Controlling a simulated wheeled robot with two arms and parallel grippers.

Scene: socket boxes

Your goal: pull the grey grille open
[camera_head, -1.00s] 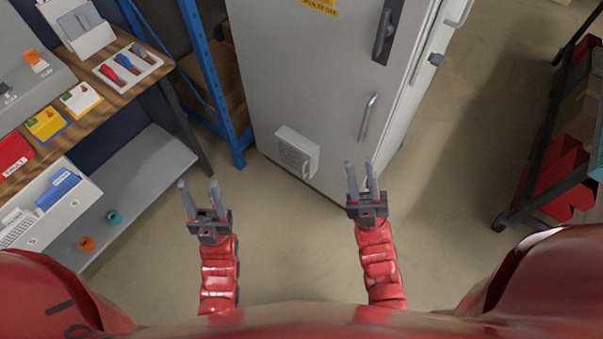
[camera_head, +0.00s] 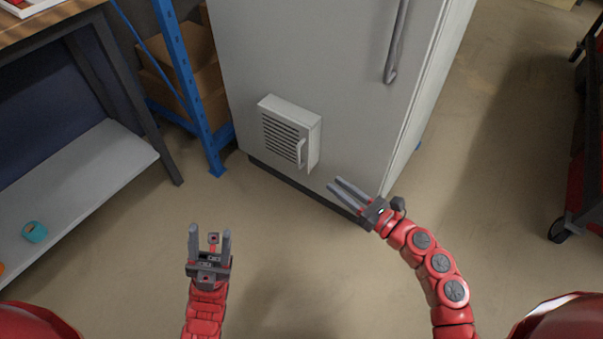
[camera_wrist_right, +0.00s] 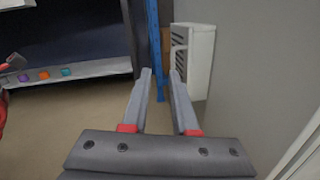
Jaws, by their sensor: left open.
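The grey grille (camera_head: 286,137) is a slatted box low on the front of a grey cabinet (camera_head: 320,60), with a vertical handle (camera_head: 300,152) on its right side. The grille looks shut against the cabinet. My right gripper (camera_head: 340,188) is open and empty, to the right of and below the grille, pointing left toward it. In the right wrist view the grille (camera_wrist_right: 198,62) is seen edge-on beyond the right fingertip, with its handle (camera_wrist_right: 178,50) on the left, apart from the fingers. My left gripper (camera_head: 209,234) is open and empty over the floor, below and left of the grille.
A long cabinet handle (camera_head: 397,45) is above right of the grille. A blue rack post (camera_head: 184,85) stands left of the cabinet. A workbench with a grey lower shelf (camera_head: 85,185) is at the left, and a dark cart (camera_head: 575,185) at the right. The floor between is clear.

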